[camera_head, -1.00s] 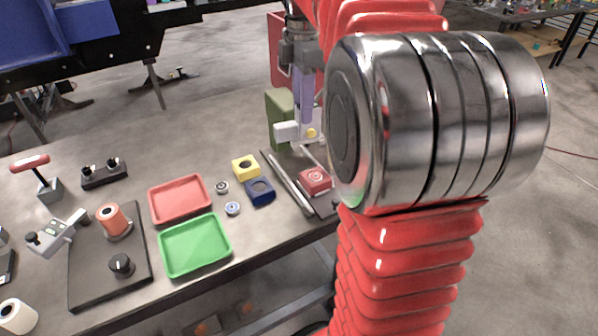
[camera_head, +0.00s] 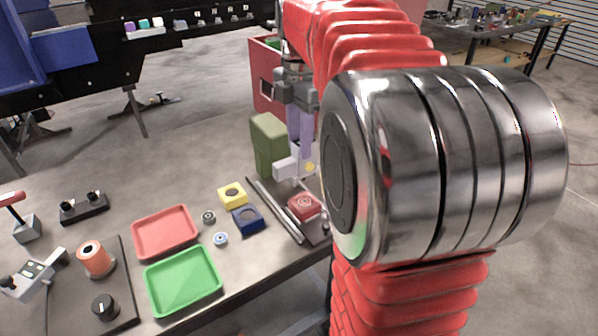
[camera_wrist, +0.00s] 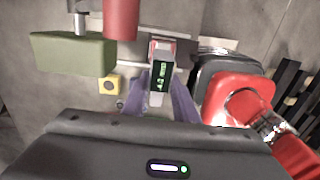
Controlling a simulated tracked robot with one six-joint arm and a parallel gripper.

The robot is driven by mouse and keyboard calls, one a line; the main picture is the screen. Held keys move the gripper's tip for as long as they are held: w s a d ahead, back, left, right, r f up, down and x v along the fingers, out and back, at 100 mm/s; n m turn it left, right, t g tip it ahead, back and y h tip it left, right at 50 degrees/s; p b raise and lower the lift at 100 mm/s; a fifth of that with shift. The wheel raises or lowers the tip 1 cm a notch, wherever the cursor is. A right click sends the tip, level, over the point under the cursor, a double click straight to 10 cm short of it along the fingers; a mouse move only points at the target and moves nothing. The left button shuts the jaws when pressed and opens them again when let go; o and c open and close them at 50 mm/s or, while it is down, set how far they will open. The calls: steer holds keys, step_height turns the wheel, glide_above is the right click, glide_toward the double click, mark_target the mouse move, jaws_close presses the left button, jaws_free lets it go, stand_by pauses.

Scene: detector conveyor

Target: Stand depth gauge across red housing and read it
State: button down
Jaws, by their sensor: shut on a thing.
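The red housing (camera_head: 304,206), a small square block with a round recess, sits on the dark plate at the right end of the bench. The depth gauge (camera_head: 284,169), pale grey with a yellow button, is behind it in the head view. My gripper (camera_head: 305,152), with purple fingers, is shut on the gauge. In the wrist view the gauge (camera_wrist: 160,76) is between the fingers (camera_wrist: 160,97), its lit display facing the camera. The digits are too small to read. I cannot tell whether the gauge touches the housing.
A green block (camera_head: 268,143) stands close behind the gauge. Yellow (camera_head: 232,194) and blue (camera_head: 248,220) housings lie left of the plate. Red (camera_head: 165,231) and green (camera_head: 183,280) trays lie further left. A long metal bar (camera_head: 275,210) runs along the plate.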

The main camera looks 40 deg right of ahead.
mark_target(300, 167)
steer(key=shift+f, duration=1.3)
steer(key=shift+f, duration=1.85)
steer(key=shift+f, duration=0.5)
steer(key=c, duration=1.4)
jaws_free()
steer(key=shift+f, duration=0.1)
step_height(300, 167, up, 13)
steer(key=shift+r, duration=0.1)
